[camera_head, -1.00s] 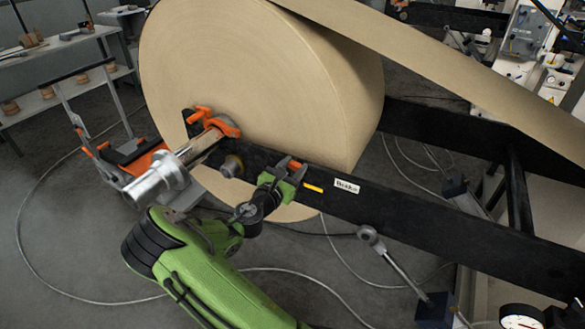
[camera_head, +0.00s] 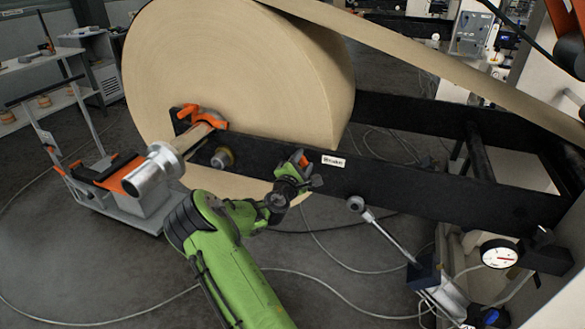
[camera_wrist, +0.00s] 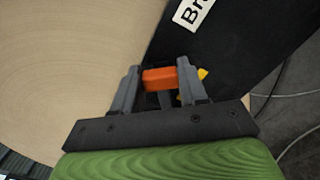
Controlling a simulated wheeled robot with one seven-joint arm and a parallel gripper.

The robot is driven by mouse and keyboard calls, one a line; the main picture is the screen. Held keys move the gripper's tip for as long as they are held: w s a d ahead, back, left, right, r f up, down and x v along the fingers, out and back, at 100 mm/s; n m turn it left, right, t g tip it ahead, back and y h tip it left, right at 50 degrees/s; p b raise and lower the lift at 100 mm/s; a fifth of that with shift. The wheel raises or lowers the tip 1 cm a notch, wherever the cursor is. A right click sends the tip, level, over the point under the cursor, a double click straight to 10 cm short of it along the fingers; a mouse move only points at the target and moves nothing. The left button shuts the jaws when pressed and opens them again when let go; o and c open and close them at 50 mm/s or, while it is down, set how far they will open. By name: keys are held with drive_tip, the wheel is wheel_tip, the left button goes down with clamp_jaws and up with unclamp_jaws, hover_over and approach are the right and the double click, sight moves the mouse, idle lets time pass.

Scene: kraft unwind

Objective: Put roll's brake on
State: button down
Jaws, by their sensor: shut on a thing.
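The large brown paper roll (camera_head: 215,75) hangs at the black frame beam (camera_head: 390,185). A white label (camera_head: 333,161), apparently reading "Brake", is on the beam; part of it shows in the wrist view (camera_wrist: 193,13). My gripper (camera_head: 299,166) is at the beam just left of the label. In the wrist view, my gripper's two grey fingers (camera_wrist: 160,80) are shut on an orange handle (camera_wrist: 159,79), which lies across between them. A small yellow piece (camera_wrist: 203,74) shows beside the right finger. The handle's base is hidden behind the gripper.
A shaft (camera_head: 165,165) with an orange clamp (camera_head: 205,120) sticks out of the roll. A grey and orange cart (camera_head: 115,190) stands at the left. Cables cross the floor.

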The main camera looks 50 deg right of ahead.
wheel_tip(320, 180, down, 6)
drive_tip(key=s+m+b, duration=0.2)
drive_tip(key=m+b, duration=0.5)
drive_tip(key=b, duration=0.3)
drive_tip(key=shift+d+m, duration=0.3)
drive_tip(key=shift+w+f, duration=0.1)
drive_tip(key=c, duration=0.6)
unclamp_jaws()
drive_tip(key=v, duration=1.5)
drive_tip(key=shift+a+b, duration=0.35)
drive_tip(key=shift+b, duration=0.1)
